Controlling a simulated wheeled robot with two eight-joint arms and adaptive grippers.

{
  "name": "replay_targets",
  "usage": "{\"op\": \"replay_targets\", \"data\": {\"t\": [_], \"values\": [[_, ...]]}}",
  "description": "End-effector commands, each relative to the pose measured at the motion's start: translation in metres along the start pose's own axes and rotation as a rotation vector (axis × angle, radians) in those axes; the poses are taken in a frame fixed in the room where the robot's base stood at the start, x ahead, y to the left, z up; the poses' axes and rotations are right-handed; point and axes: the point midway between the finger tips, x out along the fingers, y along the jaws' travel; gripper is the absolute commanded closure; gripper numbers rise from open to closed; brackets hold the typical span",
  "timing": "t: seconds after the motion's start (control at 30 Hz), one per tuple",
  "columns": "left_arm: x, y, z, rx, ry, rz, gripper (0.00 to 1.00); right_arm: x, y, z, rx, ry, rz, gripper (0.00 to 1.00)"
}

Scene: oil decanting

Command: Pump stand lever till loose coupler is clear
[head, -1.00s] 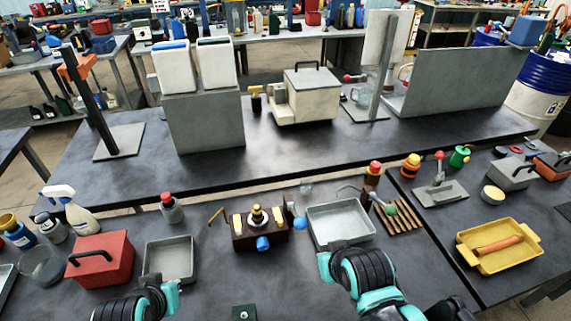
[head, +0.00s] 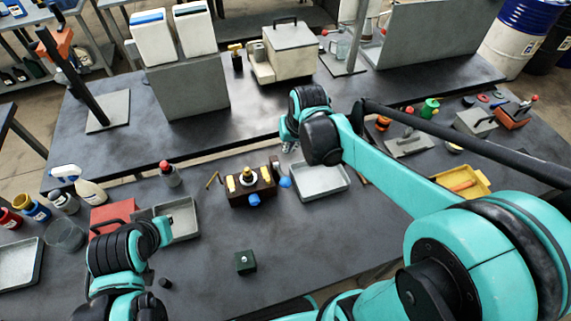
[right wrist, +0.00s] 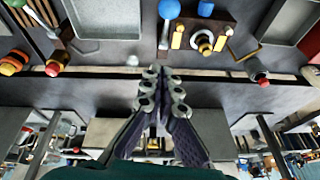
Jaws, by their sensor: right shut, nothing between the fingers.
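The brown wooden stand (head: 262,191) sits on the front table, with yellow clips and a brass-and-black fitting (head: 247,177) on top. I cannot tell whether this fitting is the loose coupler. A lever with a blue ball (head: 284,182) stands at its right side. In the right wrist view the stand (right wrist: 222,18), the fitting (right wrist: 203,42) and the blue ball (right wrist: 169,9) show at the top. My right gripper (head: 289,148) is shut and empty, behind and above the lever, apart from it. Its fingers also show in the right wrist view (right wrist: 162,78).
A grey tray (head: 320,182) lies right of the stand, another grey tray (head: 182,218) and a red box (head: 112,213) to its left. A dark green block (head: 245,262) stands in front. My right arm covers much of the right side.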

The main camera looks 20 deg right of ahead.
Motion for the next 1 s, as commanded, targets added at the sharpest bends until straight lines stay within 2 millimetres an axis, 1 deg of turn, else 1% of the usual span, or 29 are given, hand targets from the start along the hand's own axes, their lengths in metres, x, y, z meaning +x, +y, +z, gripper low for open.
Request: {"op": "replay_targets", "data": {"t": [0.3,0.43,0.57,0.8,0.9,1.0], "values": [[0.001,0.000,0.001,0.000,0.000,0.000,1.00,0.002,0.000,0.001,0.000,0.000,0.000,1.00],[0.003,0.000,0.002,0.000,0.000,0.000,1.00,0.011,0.000,0.001,0.000,0.000,0.000,1.00],[0.007,0.000,0.005,0.000,0.000,0.000,1.00,0.032,0.000,0.001,-0.001,0.000,0.000,1.00],[0.016,0.000,0.011,0.000,0.000,0.000,1.00,0.085,0.000,0.001,-0.001,0.000,0.000,1.00],[0.019,0.000,0.013,0.000,0.000,0.000,1.00,0.104,0.000,0.001,-0.001,0.000,-0.001,1.00],[0.019,0.000,0.013,0.000,0.000,0.000,1.00,0.106,0.000,0.018,-0.002,0.000,-0.001,1.00]]}}
